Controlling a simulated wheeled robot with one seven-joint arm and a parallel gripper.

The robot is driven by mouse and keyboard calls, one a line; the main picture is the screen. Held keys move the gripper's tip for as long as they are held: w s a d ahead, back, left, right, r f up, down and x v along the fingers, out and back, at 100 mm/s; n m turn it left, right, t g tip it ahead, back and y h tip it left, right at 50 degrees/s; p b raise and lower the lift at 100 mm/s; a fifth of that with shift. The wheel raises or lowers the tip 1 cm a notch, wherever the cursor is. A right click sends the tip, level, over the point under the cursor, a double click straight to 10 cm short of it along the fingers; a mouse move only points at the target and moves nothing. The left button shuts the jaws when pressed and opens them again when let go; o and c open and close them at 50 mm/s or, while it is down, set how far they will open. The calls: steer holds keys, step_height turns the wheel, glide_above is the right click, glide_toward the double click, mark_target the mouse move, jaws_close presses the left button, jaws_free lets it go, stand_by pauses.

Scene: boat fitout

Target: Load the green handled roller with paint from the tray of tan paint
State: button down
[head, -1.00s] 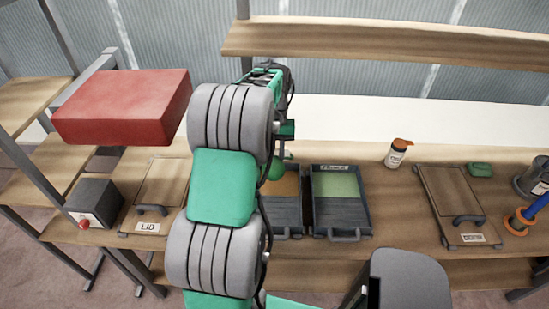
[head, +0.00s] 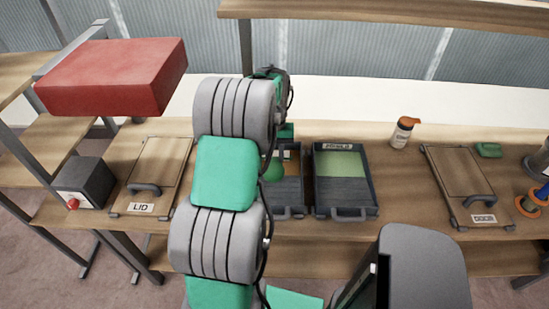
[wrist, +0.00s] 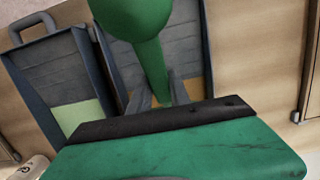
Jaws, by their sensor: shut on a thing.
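The green handle of the roller (wrist: 138,18) fills the top middle of the wrist view and narrows downward to between my grey fingers. My gripper (wrist: 165,98) is shut on it. In the head view a green rounded end of the handle (head: 274,172) shows beside my arm; the roller's head is hidden. The tray of tan paint (head: 291,195) lies on the bench just behind my arm, which covers its left part. A strip of tan paint (head: 293,153) shows at its far end. In the wrist view this tray (wrist: 190,52) is behind the handle. Whether the roller touches paint is hidden.
A tray of green paint (head: 346,195) stands close on the right. A lidded panel marked LID (head: 160,165), a dark box (head: 84,180) and a raised red block (head: 115,75) are left. An orange-capped bottle (head: 402,133) and another panel (head: 460,170) are right. A shelf (head: 390,10) hangs above.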

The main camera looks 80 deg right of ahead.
mark_target(275, 161)
steer(key=shift+f, duration=0.6)
stand_by(0.9)
steer(key=shift+r+p, duration=2.75)
steer(key=shift+r, duration=1.8)
